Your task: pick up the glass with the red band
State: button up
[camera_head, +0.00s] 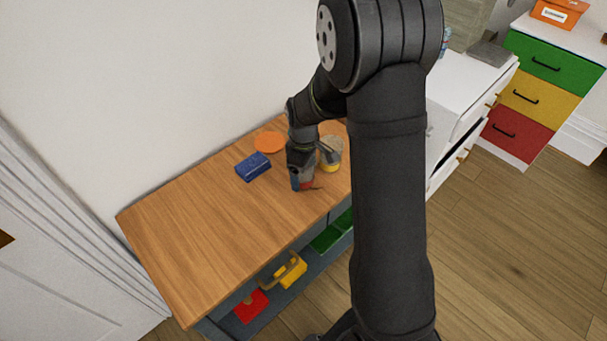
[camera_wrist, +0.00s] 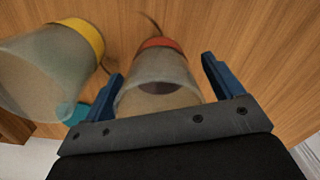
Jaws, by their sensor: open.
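The glass with the red band (camera_wrist: 158,78) is in the middle of the wrist view, its open mouth toward the camera and its red band at the far end. My gripper (camera_wrist: 162,68) is open, with one blue finger on each side of this glass and a visible gap at each side. In the head view my gripper (camera_head: 302,184) is low over the wooden table. Only a bit of the red band (camera_head: 309,185) shows there; my gripper hides the rest. A similar glass with a yellow band (camera_wrist: 48,68) stands to the left, and in the head view it (camera_head: 330,163) is just right of my gripper.
On the wooden table (camera_head: 205,230) are a blue box (camera_head: 253,167) and an orange disc (camera_head: 269,142). A teal thing (camera_wrist: 72,113) is partly hidden near my left finger. The table's left part is clear. Shelves below hold a yellow thing (camera_head: 291,271).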

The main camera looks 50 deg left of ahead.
jog(key=shift+f, duration=0.15)
jog(key=c, duration=1.1)
jog(key=shift+c, duration=0.5)
